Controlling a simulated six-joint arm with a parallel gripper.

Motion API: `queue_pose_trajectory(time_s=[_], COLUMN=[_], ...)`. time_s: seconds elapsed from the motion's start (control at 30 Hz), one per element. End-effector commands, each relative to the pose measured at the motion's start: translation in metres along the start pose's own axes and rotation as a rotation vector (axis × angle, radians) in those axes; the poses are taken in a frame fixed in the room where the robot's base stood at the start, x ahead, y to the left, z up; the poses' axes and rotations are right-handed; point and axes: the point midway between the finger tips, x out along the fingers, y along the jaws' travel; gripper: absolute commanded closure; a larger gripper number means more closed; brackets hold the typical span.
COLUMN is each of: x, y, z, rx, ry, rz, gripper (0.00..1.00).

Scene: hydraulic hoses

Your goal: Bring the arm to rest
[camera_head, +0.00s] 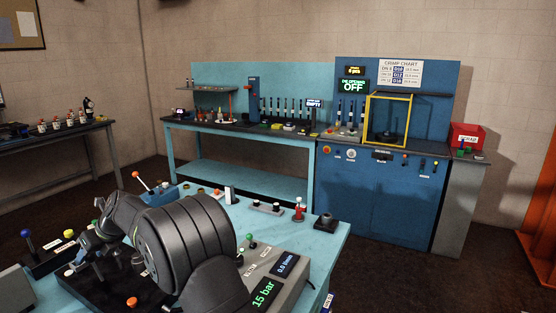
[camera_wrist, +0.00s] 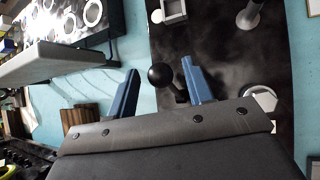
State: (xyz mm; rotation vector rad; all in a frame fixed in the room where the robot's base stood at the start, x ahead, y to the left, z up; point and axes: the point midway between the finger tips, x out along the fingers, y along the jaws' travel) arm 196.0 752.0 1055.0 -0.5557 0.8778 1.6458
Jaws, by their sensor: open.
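My gripper (camera_wrist: 160,67) shows in the wrist view as two blue fingers, spread apart. A black ball knob (camera_wrist: 161,75) on a short stem appears between the fingertips; I cannot tell how far it is from them, and nothing is clamped. In the head view my dark arm (camera_head: 185,245) reaches over the near light-blue bench (camera_head: 318,240). Its thick ribbed links fill the front, and I cannot make out the fingers there.
A grey console (camera_head: 288,262) with displays reading "15 bar" stands right of my arm. An orange-knobbed lever (camera_head: 144,182) and a blue-knobbed lever (camera_head: 27,236) stand nearby. Behind are a long workbench (camera_head: 240,130) and a blue crimping cabinet (camera_head: 375,195), with open floor before them.

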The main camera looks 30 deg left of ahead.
Motion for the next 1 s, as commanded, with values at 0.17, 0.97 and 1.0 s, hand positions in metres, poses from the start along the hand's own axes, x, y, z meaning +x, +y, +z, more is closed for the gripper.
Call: queue_pose_trajectory(time_s=[0.17, 0.97, 1.0], x=[0.018, -0.003, -0.004], y=[0.001, 0.005, 0.005], z=[-0.002, -0.017, -0.018], rx=[-0.007, -0.082, -0.084], ry=[-0.033, -0.320, -0.331], rz=[0.003, 0.031, 0.031], gripper=[0.53, 0.53, 0.53])
